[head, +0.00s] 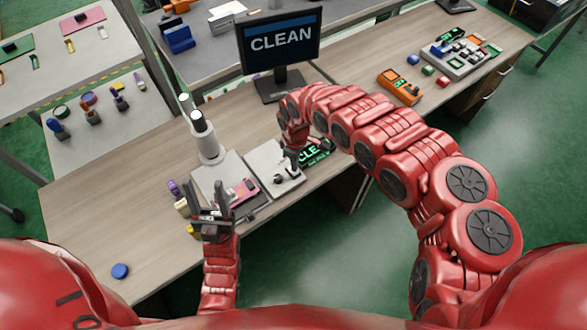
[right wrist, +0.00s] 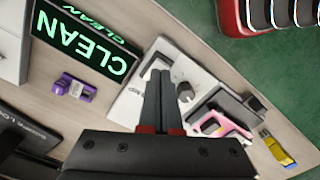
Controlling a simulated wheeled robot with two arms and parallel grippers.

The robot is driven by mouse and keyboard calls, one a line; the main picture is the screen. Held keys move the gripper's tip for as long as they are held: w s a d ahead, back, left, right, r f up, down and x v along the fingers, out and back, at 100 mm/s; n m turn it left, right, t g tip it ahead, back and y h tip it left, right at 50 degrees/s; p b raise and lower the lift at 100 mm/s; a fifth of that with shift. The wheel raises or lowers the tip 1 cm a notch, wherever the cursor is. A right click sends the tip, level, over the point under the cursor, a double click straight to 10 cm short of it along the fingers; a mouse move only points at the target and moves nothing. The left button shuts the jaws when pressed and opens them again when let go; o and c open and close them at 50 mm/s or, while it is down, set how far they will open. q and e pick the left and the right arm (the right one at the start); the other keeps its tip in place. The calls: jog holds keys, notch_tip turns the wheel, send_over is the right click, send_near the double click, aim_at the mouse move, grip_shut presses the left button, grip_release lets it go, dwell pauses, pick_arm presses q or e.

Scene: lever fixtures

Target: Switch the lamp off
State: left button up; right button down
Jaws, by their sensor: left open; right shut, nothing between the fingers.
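No thing in view is clearly marked as the lamp. A white upright device (head: 207,145) with pale cylinders stands behind a flat fixture and may be it; I cannot tell if it is lit. A white panel (head: 268,165) carries a small dark lever and a grey knob (right wrist: 184,92), seen closer in the right wrist view. My right gripper (head: 293,165) is shut and empty, with its fingertips (right wrist: 163,70) over or at this panel; contact is unclear. My left gripper (head: 210,188) is open with fingers upward, in front of the left fixture and partly hiding it.
A pink piece (head: 243,190) lies on the fixture, near my left gripper. A green-lettered CLEAN display (right wrist: 85,42) sits by the panel. A monitor (head: 280,50) stands behind. An orange device (head: 400,87) and blue disc (head: 120,271) lie on the bench. The bench's front left is mostly clear.

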jog(key=shift+f+b, duration=0.75)
jog(key=shift+f, duration=0.2)
dwell(0.9)
jog(key=shift+r, duration=0.1)
notch_tip(320, 180, up, 7)
jog(key=p, duration=0.6)
dwell(0.5)
